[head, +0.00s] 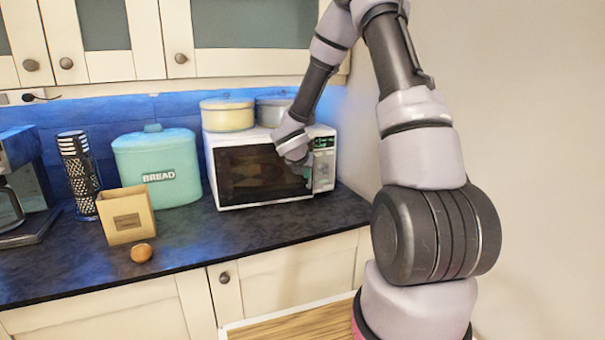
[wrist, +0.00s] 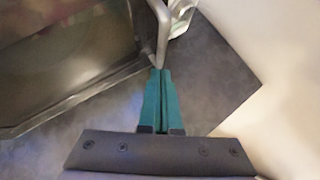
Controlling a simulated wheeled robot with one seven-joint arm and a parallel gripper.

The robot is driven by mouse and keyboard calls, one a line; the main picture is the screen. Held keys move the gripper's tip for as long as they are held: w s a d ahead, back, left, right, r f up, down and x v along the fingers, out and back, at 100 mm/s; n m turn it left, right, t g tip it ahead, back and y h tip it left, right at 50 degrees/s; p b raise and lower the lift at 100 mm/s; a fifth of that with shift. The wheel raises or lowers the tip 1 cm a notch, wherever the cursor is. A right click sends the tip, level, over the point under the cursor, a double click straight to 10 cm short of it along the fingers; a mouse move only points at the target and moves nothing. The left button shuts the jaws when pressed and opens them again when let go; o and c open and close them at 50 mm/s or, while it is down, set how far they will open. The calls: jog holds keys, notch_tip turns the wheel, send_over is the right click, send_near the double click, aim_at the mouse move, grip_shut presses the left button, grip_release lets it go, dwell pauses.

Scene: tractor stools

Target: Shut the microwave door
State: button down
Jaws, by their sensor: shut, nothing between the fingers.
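The white microwave (head: 225,139) stands on the dark counter, with its dark-windowed door (head: 245,178) facing the front. The door looks flush or nearly flush with the body; I cannot tell if a small gap remains. My gripper (wrist: 160,72) is in front of the door's right side, by the control panel (head: 324,168). In the wrist view its green fingers are together and empty, with the tips at the lower end of the metal handle (wrist: 163,35). Contact is unclear. The dark door (wrist: 65,65) fills the left of that view. In the head view my wrist hides part of the door and handle.
Two lidded pots (head: 227,116) sit on the microwave. The counter (head: 270,232) before the microwave is clear. A wall is at right.

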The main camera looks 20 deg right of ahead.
jog(key=shift+w+d, duration=0.45)
jog(key=shift+w, duration=0.25)
